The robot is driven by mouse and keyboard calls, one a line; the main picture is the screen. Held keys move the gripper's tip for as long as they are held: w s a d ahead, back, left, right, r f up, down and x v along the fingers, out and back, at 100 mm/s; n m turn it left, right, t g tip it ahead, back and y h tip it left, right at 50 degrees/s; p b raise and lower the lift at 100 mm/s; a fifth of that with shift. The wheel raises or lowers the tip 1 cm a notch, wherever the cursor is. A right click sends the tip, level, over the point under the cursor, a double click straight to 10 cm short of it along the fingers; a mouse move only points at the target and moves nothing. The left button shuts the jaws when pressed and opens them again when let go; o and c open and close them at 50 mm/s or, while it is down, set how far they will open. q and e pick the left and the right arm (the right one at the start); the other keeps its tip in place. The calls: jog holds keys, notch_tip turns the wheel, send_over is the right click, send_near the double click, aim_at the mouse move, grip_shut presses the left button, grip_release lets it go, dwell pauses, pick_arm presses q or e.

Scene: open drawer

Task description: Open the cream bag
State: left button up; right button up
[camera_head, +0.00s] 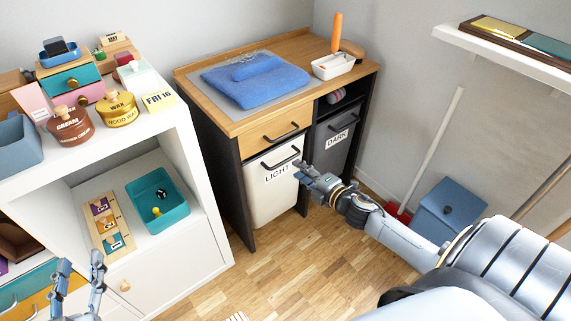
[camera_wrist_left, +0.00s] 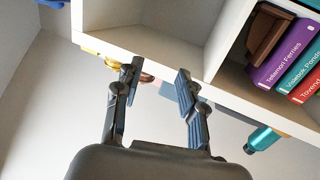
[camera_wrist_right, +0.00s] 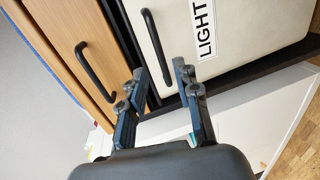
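The cream bag (camera_head: 270,205) hangs upright in the lower left bay of the wooden-topped cabinet, with a white "LIGHT" label and a black bar handle (camera_head: 282,157) near its top. My right gripper (camera_head: 308,174) is at the right side of this bag's upper front. In the right wrist view, the bag (camera_wrist_right: 250,35) and its handle (camera_wrist_right: 156,46) lie just beyond the fingers. These fingers (camera_wrist_right: 160,82) are open, with nothing between them, apart from the handle. My left gripper (camera_head: 79,272) is at the lower left, before the white shelf. Its fingers (camera_wrist_left: 156,80) are open and empty.
A wooden drawer (camera_head: 277,128) with a black handle sits above the bag. A grey "DARK" bag (camera_head: 335,150) is beside it on the right. The white shelf unit (camera_head: 190,180) stands at left. A blue bin (camera_head: 448,208) stands at right. Floor before the cabinet is open.

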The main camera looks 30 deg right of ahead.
aim_at(286, 160)
pick_arm(q)
notch_tip(286, 160, up, 8)
jog(key=s+t+h+b, duration=0.1)
jog(key=t+h, duration=0.1)
jog(key=t, duration=0.3)
jog(key=shift+s+d+b, duration=0.15)
jog(key=shift+d+b, duration=0.15)
jog(key=shift+d, duration=0.1)
pick_arm(e)
jog(key=shift+x, duration=3.85)
jog(key=shift+f, duration=0.15)
grip_shut()
